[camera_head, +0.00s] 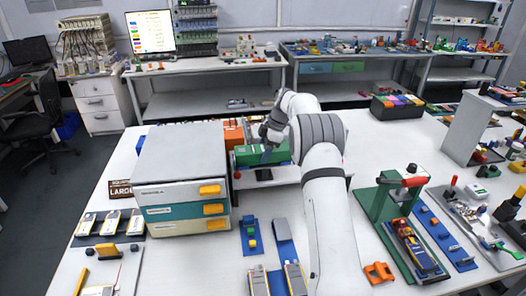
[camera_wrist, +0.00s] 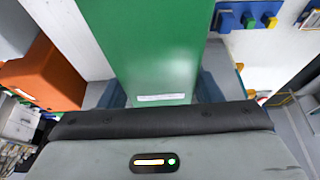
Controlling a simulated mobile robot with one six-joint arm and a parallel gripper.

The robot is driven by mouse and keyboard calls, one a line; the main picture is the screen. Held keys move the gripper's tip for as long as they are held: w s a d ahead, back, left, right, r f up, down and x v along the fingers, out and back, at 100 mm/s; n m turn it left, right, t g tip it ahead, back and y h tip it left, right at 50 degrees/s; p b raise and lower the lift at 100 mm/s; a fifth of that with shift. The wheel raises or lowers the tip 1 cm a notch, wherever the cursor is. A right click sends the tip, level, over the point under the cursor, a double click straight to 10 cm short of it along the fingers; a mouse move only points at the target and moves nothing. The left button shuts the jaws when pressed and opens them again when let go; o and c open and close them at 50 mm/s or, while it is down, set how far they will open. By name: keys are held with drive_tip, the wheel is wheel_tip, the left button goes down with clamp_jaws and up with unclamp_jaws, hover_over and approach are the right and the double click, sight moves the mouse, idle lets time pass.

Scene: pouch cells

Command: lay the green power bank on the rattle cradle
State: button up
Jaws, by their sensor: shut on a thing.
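The green power bank (camera_head: 257,155) is a long green block, held level behind the drawer stack's right side. My gripper (camera_head: 270,148) is shut on it from above. In the wrist view the power bank (camera_wrist: 155,50) runs up between the blue fingers of my gripper (camera_wrist: 163,92), with a white label strip near them. Below it in the head view is a low white stand (camera_head: 245,182) with a red knob and a dark pad, which may be the rattle cradle. I cannot tell whether the power bank touches it.
A drawer stack (camera_head: 180,192) with yellow handles stands close on the left. An orange box (camera_head: 233,134) is behind the power bank. Blue strips (camera_head: 282,230) lie in front. A green press-like fixture (camera_head: 385,205) stands right of my arm.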

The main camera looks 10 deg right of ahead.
drive_tip(key=shift+f, duration=0.25)
drive_tip(key=o, duration=1.3)
drive_tip(key=shift+b+v, duration=0.6)
drive_tip(key=shift+v, duration=3.3)
